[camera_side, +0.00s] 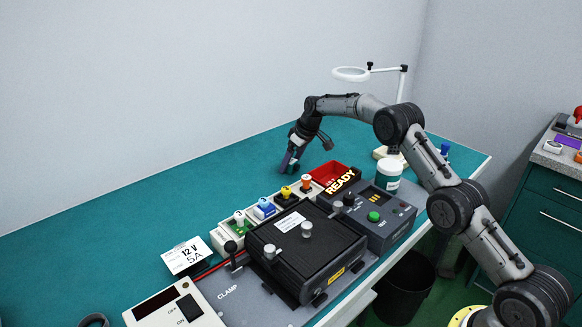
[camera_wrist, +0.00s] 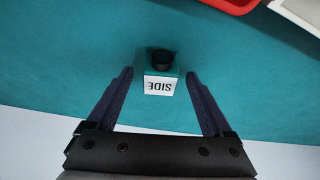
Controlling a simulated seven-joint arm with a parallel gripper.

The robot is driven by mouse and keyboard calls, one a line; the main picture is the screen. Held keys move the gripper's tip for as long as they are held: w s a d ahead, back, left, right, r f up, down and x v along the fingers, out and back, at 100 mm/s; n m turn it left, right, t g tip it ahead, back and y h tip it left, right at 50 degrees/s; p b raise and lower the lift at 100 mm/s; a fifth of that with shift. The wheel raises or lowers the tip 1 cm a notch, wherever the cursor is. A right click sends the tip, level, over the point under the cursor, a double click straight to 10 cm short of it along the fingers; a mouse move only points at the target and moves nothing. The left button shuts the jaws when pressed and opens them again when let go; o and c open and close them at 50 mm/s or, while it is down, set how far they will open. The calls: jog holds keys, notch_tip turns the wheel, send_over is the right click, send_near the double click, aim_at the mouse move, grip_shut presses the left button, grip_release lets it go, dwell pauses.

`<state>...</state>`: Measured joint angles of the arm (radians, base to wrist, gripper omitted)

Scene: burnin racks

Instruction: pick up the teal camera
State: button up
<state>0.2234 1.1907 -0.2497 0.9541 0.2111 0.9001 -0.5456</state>
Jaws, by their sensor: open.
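The teal camera (camera_wrist: 160,72) stands on the teal table in the wrist view. It is a small block with a black round lens on top and a white face (camera_wrist: 159,87) reading "SIDE" upside down in the picture. My gripper (camera_wrist: 160,76) is open, with one dark finger on each side of the camera. A gap shows at both sides, and I cannot tell how far down the fingers reach. In the side view my gripper (camera_side: 289,163) is low over the back of the table; the camera cannot be made out there.
A red tray (camera_side: 328,173) lies nearest my gripper, to its right in the side view.

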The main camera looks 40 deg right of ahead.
jog(key=shift+w+f, duration=0.1)
jog(key=shift+f, duration=0.1)
grip_shut()
dwell(0.3)
jog(key=shift+r, duration=0.1)
